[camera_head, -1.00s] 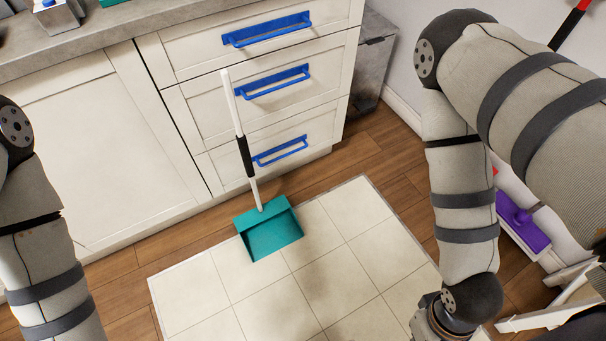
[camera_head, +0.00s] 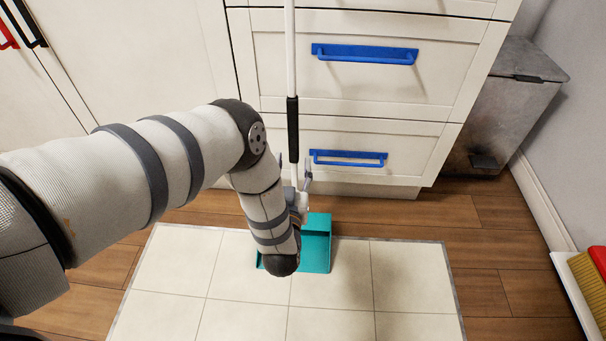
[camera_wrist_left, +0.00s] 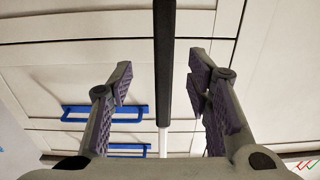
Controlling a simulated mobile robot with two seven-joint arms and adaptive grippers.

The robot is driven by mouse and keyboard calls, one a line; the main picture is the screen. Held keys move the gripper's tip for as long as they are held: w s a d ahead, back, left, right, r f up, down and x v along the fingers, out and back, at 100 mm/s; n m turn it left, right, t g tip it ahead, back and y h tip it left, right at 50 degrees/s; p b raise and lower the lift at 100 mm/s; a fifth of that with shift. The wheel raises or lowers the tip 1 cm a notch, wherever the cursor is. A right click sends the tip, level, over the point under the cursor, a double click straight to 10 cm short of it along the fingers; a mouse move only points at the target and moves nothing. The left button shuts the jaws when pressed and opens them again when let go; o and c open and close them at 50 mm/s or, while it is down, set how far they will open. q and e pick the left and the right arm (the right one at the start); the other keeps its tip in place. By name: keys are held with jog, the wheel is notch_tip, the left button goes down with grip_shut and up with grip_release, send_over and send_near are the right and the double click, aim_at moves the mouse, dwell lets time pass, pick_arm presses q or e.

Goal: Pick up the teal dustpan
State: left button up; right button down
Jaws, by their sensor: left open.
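The teal dustpan (camera_head: 318,252) rests on the pale tiles before the drawers, partly hidden behind my left forearm. Its long upright handle, white with a black grip (camera_head: 292,128), rises in front of the drawer fronts. My right gripper is out of view.
White drawers with blue handles (camera_head: 348,157) stand close behind the dustpan handle. A grey metal bin (camera_head: 500,110) stands to the right by the wall. A red and yellow brush (camera_head: 592,280) is at the right edge. The tiled floor (camera_head: 410,285) to the right of the pan is clear.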

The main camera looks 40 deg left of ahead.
aim_at(293, 147)
pick_arm(q)
jog(key=b+x, duration=0.1)
jog(key=x, duration=0.2)
jog(key=b+x, duration=0.1)
jog(key=x, duration=0.2)
jog(key=shift+w+a+f, duration=0.2)
jog(key=shift+a+f, duration=0.05)
jog(key=shift+a, duration=0.2)
jog(key=shift+w+a+r, duration=0.1)
jog(key=shift+w+a, duration=0.05)
jog(key=shift+w, duration=0.1)
jog(key=shift+r, duration=0.1)
grip_shut()
